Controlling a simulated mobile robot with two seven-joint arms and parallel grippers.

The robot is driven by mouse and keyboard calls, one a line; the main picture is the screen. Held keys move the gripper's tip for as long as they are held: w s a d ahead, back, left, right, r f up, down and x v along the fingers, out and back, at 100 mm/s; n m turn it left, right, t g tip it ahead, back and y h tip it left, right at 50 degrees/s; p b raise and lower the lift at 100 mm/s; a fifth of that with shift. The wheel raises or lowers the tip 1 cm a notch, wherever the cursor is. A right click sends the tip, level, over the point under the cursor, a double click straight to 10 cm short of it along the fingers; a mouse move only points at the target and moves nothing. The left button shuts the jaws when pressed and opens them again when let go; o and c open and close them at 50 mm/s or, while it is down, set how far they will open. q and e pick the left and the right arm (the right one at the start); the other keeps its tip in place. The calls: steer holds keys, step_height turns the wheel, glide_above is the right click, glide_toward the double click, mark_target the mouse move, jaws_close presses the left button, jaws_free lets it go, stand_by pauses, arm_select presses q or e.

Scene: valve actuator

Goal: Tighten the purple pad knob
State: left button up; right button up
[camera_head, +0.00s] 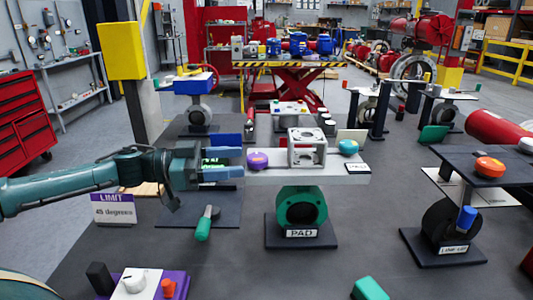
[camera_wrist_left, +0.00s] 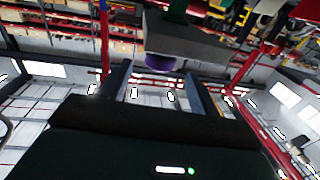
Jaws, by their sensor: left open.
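The purple pad knob (camera_head: 257,160) sits on the left part of a light grey plate (camera_head: 335,176) above the stand labelled PAD (camera_head: 302,233). My left gripper (camera_head: 241,156) comes in from the left, level with the plate, with its two blue fingers apart. Its fingertips are just left of the knob, which appears outside the jaws. In the left wrist view the knob (camera_wrist_left: 161,63) shows beneath the plate's edge, between and beyond the spread fingers of the gripper (camera_wrist_left: 158,76). My right gripper is not in view.
A grey open frame block (camera_head: 307,148) stands on the plate right of the knob, with a teal knob (camera_head: 348,147) beyond it. A green-handled lever (camera_head: 204,224) is below my left gripper. A dark table with an orange knob (camera_head: 490,167) is at right.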

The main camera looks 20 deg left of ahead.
mark_target(266, 156)
arm_select(q)
steer(key=p+x, duration=0.1)
steer(key=x, duration=0.5)
steer(key=shift+d+r, duration=0.1)
steer(key=shift+d, duration=0.1)
steer(key=shift+w+d+p, duration=0.3)
steer(key=shift+w+d, duration=0.15)
steer(key=shift+d, duration=0.05)
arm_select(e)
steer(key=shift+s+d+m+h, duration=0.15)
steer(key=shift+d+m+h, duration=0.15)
arm_select(q)
steer(key=shift+c, duration=0.3)
steer(key=c, duration=0.9)
steer(key=shift+r+m+g+h+p, duration=0.2)
steer(key=shift+m+g+h+p, duration=0.25)
steer(key=shift+p, duration=0.55)
steer(key=shift+g+p, duration=0.35)
steer(key=shift+s+f+m+g+h, duration=0.1)
steer(key=shift+f+m+g+h, duration=0.15)
steer(key=shift+m+g, duration=0.1)
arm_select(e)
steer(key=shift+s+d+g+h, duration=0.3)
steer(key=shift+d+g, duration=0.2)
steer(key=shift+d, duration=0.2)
